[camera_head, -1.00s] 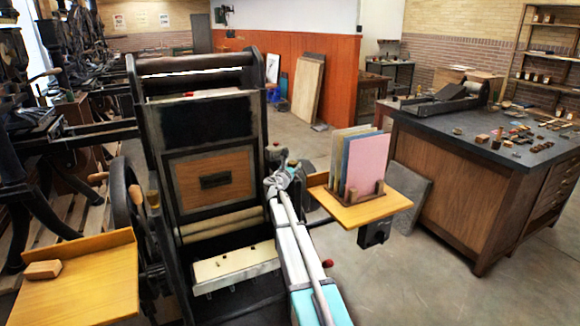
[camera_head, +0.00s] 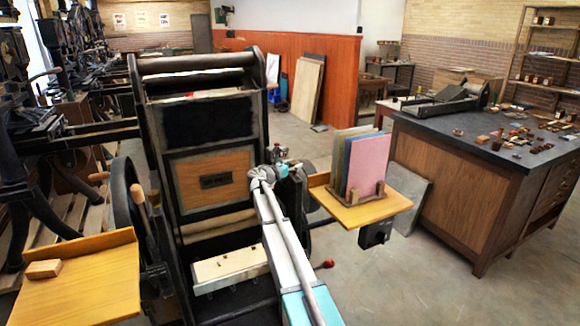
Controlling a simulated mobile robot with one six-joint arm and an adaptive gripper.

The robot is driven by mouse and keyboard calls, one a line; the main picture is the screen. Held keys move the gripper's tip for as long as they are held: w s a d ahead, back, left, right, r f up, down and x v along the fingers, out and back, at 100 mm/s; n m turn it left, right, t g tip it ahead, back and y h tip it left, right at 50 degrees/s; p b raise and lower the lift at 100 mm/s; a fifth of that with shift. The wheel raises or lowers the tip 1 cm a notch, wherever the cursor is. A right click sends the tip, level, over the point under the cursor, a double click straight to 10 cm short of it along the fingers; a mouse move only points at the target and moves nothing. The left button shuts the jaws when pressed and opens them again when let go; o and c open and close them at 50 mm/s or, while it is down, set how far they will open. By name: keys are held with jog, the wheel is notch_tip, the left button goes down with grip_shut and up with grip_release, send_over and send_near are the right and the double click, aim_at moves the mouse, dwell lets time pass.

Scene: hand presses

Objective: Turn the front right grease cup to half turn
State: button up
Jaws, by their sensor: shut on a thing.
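The hand press (camera_head: 212,122) stands upright at centre left, with a black upper plate and a wooden panel. My arm reaches up from the bottom to the press's right side. My gripper (camera_head: 295,168) is small and dark there, beside the press frame, and its fingers are hard to make out. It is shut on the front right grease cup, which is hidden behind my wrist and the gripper. The cup's turn angle cannot be read.
A wooden shelf (camera_head: 350,214) with coloured boards (camera_head: 368,165) stands close to the right of my gripper. A red-knobbed lever (camera_head: 327,264) sticks out right of my arm. A yellow side table (camera_head: 85,286) is at the left; floor is clear at lower right.

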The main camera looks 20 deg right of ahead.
jog(key=m+g, duration=0.2)
jog(key=g, duration=0.1)
jog(key=m+g, duration=0.2)
jog(key=g, duration=0.2)
jog(key=m+g, duration=0.2)
jog(key=g, duration=0.1)
jog(key=shift+w+d+f+m+h, duration=0.15)
jog(key=shift+w+m+h, duration=0.1)
jog(key=shift+m+h, duration=0.15)
jog(key=shift+s+m+g+y, duration=0.15)
jog(key=shift+m+g+y, duration=0.4)
jog(key=shift+m+g, duration=0.6)
jog(key=shift+s+m+g+y, duration=0.15)
jog(key=shift+m+g+y, duration=0.45)
jog(key=shift+g, duration=1.05)
jog(key=o, duration=1.2)
jog(key=shift+c, duration=0.2)
